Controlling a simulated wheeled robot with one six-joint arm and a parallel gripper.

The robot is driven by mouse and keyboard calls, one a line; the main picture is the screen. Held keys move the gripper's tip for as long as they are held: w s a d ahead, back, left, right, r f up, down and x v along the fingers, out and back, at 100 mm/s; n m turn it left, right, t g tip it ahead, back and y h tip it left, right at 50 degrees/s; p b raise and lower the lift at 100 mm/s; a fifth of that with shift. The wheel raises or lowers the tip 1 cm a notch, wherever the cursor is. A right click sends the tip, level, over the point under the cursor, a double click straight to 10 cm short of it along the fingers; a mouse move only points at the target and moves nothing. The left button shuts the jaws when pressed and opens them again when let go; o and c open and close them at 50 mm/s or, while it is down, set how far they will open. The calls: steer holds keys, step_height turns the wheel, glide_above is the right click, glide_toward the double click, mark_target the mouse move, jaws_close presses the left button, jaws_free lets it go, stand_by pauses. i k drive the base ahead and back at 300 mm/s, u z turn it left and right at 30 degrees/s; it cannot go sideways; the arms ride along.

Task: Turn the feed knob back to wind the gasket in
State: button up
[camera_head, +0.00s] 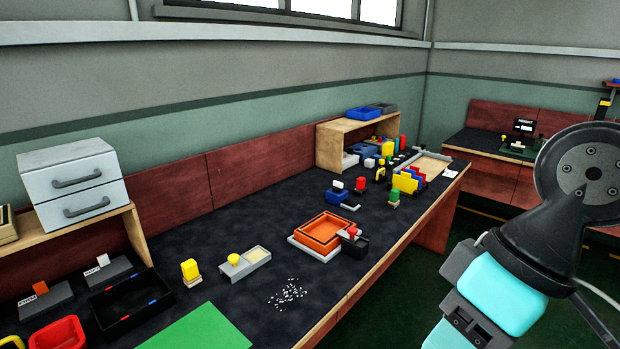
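I cannot pick out a feed knob or a gasket for certain. A round yellow knob-like piece (234,259) sits on a grey block with a pale recessed pad (257,254), on the dark-topped bench. My arm shows at the right, with a black joint and teal links. My gripper is out of the picture.
The long bench (215,225) carries an orange tray (322,232), a green mat (200,330), white bits (287,293), a black tray (130,302), a drawer unit (72,182) and a wooden shelf (330,146). Dark green floor (400,290) is open between the bench and my arm.

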mark_target(338, 187)
steer(key=z, duration=0.3)
steer(key=i, duration=0.65)
steer(key=z, duration=0.55)
steer(key=i, duration=0.75)
steer(key=u, duration=0.8)
steer(key=i, duration=0.75)
steer(key=u, duration=0.85)
